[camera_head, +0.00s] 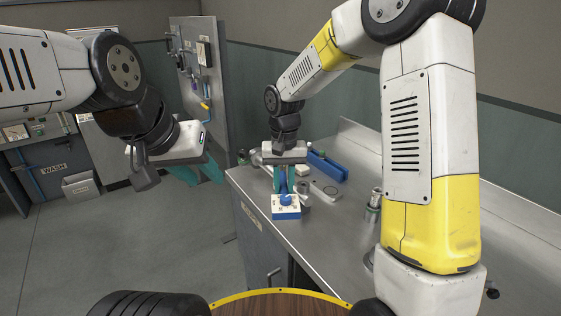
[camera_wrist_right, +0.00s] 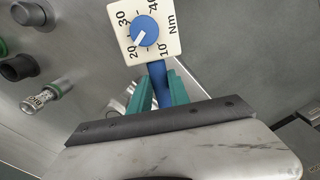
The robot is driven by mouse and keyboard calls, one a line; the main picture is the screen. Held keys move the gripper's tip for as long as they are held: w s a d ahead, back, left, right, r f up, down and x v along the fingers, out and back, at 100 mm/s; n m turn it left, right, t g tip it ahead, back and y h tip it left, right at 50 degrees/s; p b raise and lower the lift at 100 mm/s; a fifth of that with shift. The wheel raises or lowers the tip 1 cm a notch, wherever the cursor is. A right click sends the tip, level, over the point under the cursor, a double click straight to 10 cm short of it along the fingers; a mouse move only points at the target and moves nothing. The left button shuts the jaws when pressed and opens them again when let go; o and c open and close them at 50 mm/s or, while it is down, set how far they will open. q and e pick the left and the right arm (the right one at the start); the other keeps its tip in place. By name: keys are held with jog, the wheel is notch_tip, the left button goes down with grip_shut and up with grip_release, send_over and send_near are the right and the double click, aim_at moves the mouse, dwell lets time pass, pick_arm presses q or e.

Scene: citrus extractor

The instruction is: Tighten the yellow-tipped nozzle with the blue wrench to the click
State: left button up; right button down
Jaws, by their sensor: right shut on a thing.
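The blue wrench (camera_head: 284,186) is in my right gripper (camera_head: 284,178), whose teal fingers are shut on its blue shaft over the counter. Its white dial plate (camera_head: 286,212) has a blue knob and an Nm scale. In the right wrist view the dial (camera_wrist_right: 145,32) shows marks from 10 to 40, with the knob's white pointer near 20. My left gripper (camera_head: 198,174) hangs left of the counter, its teal fingers apart and nothing visible between them. I cannot make out a yellow-tipped nozzle for certain; a small yellow part (camera_head: 205,105) shows on the upright panel.
The steel counter (camera_head: 325,240) runs along the right. A blue holder (camera_head: 327,166) and a grey plate (camera_head: 325,190) lie behind the wrench. A metal fitting (camera_head: 373,206) stands nearer my right arm. An upright grey panel (camera_head: 190,60) stands at the back. Open floor lies left.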

jog(key=shift+a+m, duration=0.3)
jog(key=shift+a, duration=0.25)
jog(key=shift+d, duration=0.4)
dwell(2.3)
dwell(1.2)
jog(key=c, duration=2)
grip_release()
grip_shut()
